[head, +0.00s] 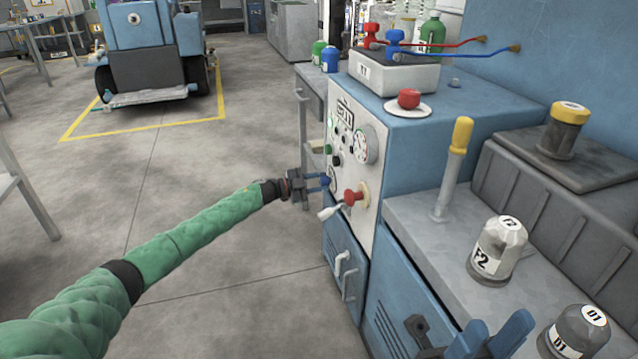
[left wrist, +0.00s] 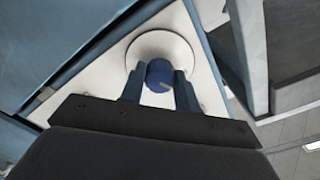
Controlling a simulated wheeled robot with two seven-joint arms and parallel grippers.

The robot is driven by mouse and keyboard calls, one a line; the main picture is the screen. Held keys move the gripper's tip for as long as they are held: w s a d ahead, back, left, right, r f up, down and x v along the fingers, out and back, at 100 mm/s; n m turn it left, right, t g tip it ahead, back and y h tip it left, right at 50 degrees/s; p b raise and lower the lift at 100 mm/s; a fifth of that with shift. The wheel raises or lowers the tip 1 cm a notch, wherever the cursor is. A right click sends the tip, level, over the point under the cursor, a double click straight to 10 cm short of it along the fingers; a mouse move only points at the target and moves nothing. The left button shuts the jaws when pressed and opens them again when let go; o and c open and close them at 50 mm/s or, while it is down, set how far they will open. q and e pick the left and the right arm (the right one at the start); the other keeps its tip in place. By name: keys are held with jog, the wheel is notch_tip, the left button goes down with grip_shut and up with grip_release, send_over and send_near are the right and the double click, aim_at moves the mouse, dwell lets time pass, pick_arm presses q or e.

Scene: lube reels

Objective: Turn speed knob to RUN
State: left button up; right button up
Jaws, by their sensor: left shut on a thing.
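The speed knob (left wrist: 160,74) is a small round blue knob on a round white dial plate (left wrist: 158,45), fixed to a white panel. My left gripper (left wrist: 160,88) is shut on it, one blue finger at each side. In the head view my left gripper (head: 318,184) reaches the lower left of the blue machine's white front panel (head: 352,165). The fingers largely hide the knob there, and no RUN mark is readable. My right gripper (head: 488,340) is at the bottom of the head view, its two blue fingers apart with nothing seen between them.
A red knob with a white lever (head: 354,195) is close right of my left gripper. The panel also has a gauge (head: 366,145) and small buttons. A red button (head: 408,99) tops the machine. Bottles (head: 497,250) and a yellow-handled lever (head: 455,160) stand on the right bench.

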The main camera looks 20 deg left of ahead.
pick_arm(q)
jog(key=shift+m, duration=0.4)
jog(key=m, duration=0.2)
jog(key=shift+m, duration=0.3)
jog(key=m, duration=0.2)
jog(key=shift+f+m, duration=0.1)
jog(key=shift+m, duration=0.3)
jog(key=m+b, duration=0.2)
jog(key=m, duration=0.3)
jog(key=shift+m, duration=0.3)
jog(key=o, duration=1)
jog(key=shift+c, duration=0.2)
